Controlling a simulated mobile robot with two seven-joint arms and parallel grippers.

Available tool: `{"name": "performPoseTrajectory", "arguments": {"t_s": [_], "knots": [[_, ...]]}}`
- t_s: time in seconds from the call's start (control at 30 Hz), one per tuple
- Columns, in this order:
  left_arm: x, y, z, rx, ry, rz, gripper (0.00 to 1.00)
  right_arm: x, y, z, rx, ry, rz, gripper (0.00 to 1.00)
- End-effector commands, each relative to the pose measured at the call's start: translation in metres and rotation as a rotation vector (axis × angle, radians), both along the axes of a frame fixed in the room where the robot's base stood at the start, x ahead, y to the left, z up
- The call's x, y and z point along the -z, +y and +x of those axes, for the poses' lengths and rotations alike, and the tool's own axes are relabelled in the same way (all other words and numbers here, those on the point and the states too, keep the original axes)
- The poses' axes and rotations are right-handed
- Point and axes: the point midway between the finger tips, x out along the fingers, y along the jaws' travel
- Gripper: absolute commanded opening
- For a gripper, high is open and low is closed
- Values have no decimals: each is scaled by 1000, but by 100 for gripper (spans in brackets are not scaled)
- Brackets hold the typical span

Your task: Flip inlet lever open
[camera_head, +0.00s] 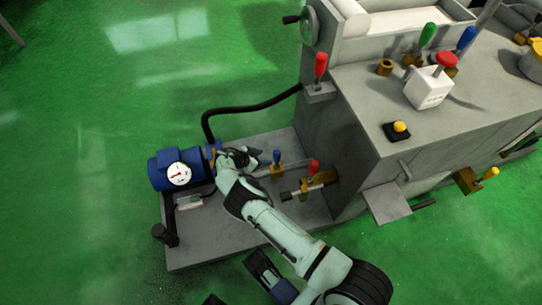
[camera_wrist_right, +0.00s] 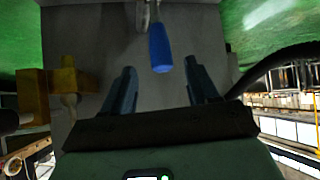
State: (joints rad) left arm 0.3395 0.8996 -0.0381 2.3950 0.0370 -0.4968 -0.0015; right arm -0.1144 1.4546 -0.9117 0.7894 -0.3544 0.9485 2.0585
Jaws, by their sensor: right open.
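A lever with a blue handle (camera_head: 277,156) stands on a brass valve on the pipe above the grey base plate. A second lever with a red handle (camera_head: 314,167) stands on a brass valve to its right. I cannot tell from the pictures which one is the inlet lever. My right gripper (camera_head: 249,157) is just left of the blue handle. In the right wrist view, its two fingers (camera_wrist_right: 161,72) are apart, and the blue handle (camera_wrist_right: 159,47) shows between and ahead of them. No grip on it shows.
A blue motor (camera_head: 164,170) with a white gauge (camera_head: 179,174) is left of my gripper. A black hose (camera_head: 255,107) runs behind it to the grey machine (camera_head: 350,140) at the right. A brass fitting (camera_wrist_right: 68,88) is left of the fingers. Green floor is free at left.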

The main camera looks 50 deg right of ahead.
Motion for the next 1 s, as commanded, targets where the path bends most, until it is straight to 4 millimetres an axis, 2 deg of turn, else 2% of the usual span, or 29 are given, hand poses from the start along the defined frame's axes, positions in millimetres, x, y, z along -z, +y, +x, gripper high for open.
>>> {"name": "performPoseTrajectory", "arguments": {"t_s": [0.1, 0.3, 0.9, 1.0], "knots": [[-8, -1, 10, 2, -33, 2, 43, -15, 16, 3, -1, 0, 0, 59], [-12, -2, 15, 4, -53, 3, 43, -25, 29, 5, 1, 1, 0, 59], [-13, -2, 16, 3, -54, 4, 43, -26, 30, 5, -1, 2, 2, 59], [-20, -2, 13, -8, -49, 2, 43, -28, 26, -3, -13, 27, 39, 59]]}}
